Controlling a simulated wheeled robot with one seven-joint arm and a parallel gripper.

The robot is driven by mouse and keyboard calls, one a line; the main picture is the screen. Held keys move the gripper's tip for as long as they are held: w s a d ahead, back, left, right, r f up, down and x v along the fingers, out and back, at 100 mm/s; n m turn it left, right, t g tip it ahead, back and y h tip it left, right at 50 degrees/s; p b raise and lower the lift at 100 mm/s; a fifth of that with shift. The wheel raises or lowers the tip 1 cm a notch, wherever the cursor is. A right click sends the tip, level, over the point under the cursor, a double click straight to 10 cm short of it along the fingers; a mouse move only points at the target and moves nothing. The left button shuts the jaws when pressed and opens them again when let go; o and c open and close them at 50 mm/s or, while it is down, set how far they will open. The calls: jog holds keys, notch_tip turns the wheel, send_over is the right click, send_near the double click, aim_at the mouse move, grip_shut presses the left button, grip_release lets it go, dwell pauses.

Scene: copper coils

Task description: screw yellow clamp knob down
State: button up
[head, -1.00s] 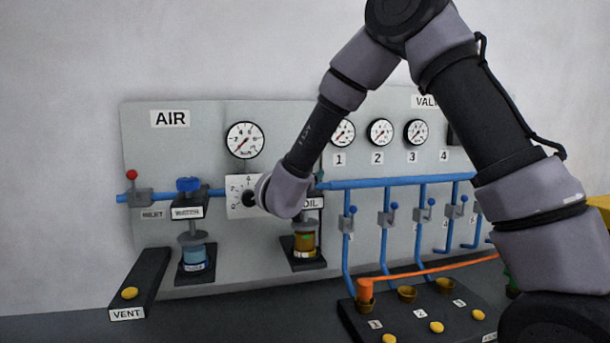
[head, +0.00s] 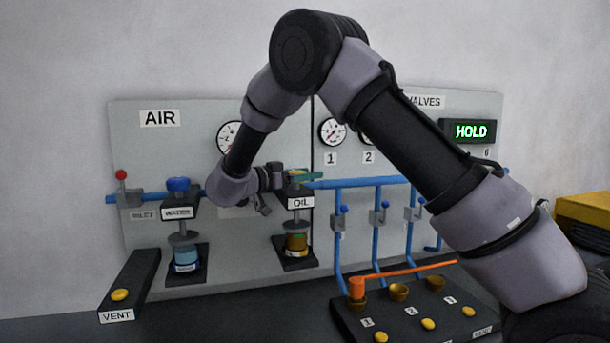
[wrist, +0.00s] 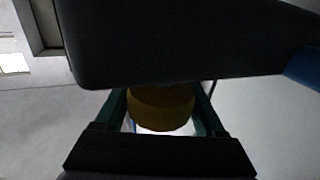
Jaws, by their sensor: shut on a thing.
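The yellow clamp knob (wrist: 160,108) shows dark and shaded in the wrist view, between the two green fingers of my gripper (wrist: 163,118). In the head view my gripper (head: 298,175) is at the top of the OIL clamp (head: 300,203), reaching in from the left. Its green fingers are shut on the knob, which they mostly hide in that view. Below the clamp, a grey plunger stands over the amber oil cup (head: 296,242) on a black base. I cannot tell how far down the knob is.
The WATER clamp with a blue knob (head: 178,184) stands to the left, near my arm. Blue pipes with valves (head: 378,216) are to the right. A VENT box (head: 120,296) and a black button box (head: 415,320) are in front. A green HOLD display (head: 471,131) is at right.

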jog(key=shift+d+r, duration=0.1)
jog(key=shift+r, duration=0.05)
dwell(0.4)
jog(key=o, duration=1.3)
jog(key=shift+o, duration=0.2)
notch_tip(320, 180, up, 10)
